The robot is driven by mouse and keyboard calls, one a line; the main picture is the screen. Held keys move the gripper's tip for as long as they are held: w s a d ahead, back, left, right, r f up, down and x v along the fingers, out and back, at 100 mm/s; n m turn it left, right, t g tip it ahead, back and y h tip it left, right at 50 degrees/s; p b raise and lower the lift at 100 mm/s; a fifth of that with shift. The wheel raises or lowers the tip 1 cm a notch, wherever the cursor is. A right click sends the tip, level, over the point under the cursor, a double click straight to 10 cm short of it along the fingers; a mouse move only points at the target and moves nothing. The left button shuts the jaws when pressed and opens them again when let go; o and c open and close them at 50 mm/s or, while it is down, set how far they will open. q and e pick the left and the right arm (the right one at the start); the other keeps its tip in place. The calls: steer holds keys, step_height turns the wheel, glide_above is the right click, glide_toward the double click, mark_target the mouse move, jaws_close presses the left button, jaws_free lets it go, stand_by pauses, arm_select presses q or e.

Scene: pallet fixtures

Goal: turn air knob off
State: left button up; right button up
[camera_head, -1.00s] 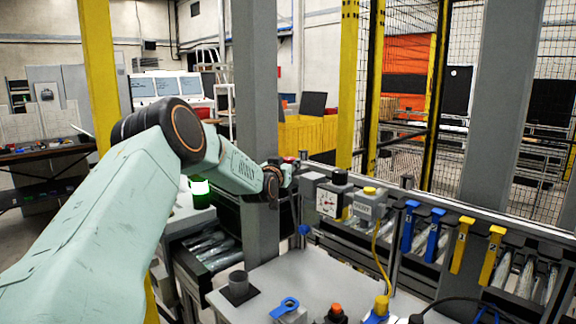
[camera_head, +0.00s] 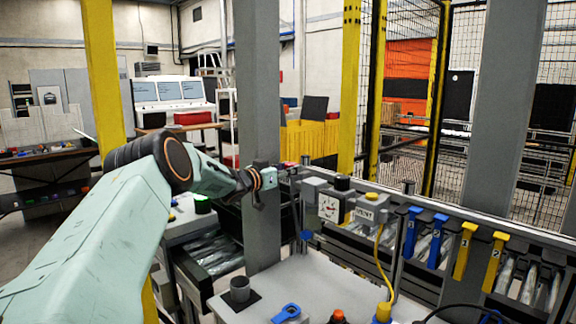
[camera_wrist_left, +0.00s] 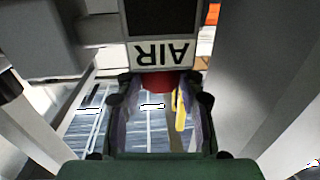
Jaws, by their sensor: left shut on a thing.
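The red air knob (camera_wrist_left: 158,83) shows in the left wrist view, just below a white plate marked AIR (camera_wrist_left: 161,54), which appears upside down. My left gripper (camera_wrist_left: 160,92) is shut on the knob, with a finger on each side of it. Most of the knob is hidden by the fingers and the label block. In the head view my left gripper (camera_head: 270,176) is at the grey post, beside the left end of the row of fixture boxes. The knob cannot be made out clearly there. My right gripper is not in view.
A grey post (camera_head: 259,90) stands right behind my left gripper. Grey boxes with a gauge (camera_head: 328,207) and a yellow cable (camera_head: 378,262) are to the right. Blue clips (camera_head: 411,231) and yellow clips (camera_head: 464,250) hang on the rail. The grey worktop (camera_head: 300,278) lies in front.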

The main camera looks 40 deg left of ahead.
arm_select(q)
steer(key=shift+a+r+m+h, duration=0.1)
steer(key=shift+r+m+h, duration=0.2)
steer(key=shift+m+h, duration=0.9)
steer(key=shift+h, duration=0.5)
steer(key=shift+w+a+r+h, duration=0.1)
steer(key=shift+h, duration=0.2)
steer(key=o, duration=1.2)
steer(key=shift+c, duration=0.2)
steer(key=shift+f, duration=0.2)
steer(key=shift+n+y, duration=0.4)
steer(key=shift+y, duration=0.2)
steer(key=shift+n+y, duration=0.3)
steer(key=shift+y, duration=0.2)
